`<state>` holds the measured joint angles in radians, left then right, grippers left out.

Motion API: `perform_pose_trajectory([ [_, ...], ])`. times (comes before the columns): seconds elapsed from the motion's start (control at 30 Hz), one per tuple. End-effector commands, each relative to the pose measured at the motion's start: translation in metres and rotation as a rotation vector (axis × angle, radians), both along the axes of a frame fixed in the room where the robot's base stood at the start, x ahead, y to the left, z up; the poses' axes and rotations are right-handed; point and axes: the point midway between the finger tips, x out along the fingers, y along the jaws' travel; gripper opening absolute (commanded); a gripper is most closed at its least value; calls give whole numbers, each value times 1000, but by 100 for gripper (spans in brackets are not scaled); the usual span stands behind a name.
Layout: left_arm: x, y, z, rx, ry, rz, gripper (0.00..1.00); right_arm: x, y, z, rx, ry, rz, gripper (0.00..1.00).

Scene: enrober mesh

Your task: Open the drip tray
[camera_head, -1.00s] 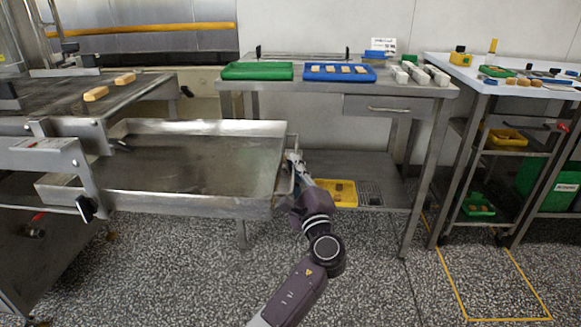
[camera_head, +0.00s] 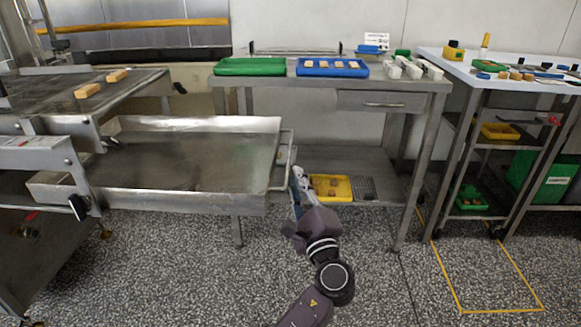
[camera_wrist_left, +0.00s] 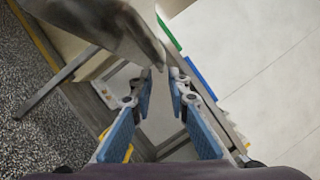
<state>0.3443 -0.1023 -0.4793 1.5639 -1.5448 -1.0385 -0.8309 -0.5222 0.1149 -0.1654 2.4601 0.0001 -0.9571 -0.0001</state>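The drip tray (camera_head: 200,160) is a long shallow steel tray, extending rightward out of the enrober frame (camera_head: 80,160) at the left. Its inside is bare metal with darker stains. A bar handle (camera_head: 286,160) is on its right end. My left gripper (camera_head: 297,178) is just right of and below the handle, seemingly apart from it. In the left wrist view its blue-padded fingers (camera_wrist_left: 161,82) are apart with nothing between them. A grey metal part, perhaps the tray's end, shows beyond them at upper left. My right gripper is not in view.
A steel table (camera_head: 400,87) behind holds a green tray (camera_head: 250,67) and a blue tray (camera_head: 333,69). A yellow bin (camera_head: 330,188) sits on its lower shelf. A shelved cart (camera_head: 490,160) stands at right. The speckled floor in front is clear.

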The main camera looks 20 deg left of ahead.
Motion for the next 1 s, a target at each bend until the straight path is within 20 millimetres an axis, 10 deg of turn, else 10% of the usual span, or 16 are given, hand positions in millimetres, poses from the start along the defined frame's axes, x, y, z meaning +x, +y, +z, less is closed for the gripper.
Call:
perform_pose_trajectory([
  [0.3,-39,-25,-11,-2,1,-1,16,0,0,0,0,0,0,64],
  [0.77,-44,-25,-16,-21,6,-3,16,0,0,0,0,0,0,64],
  [1.0,-70,12,-101,-441,78,-57,16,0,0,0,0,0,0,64],
])
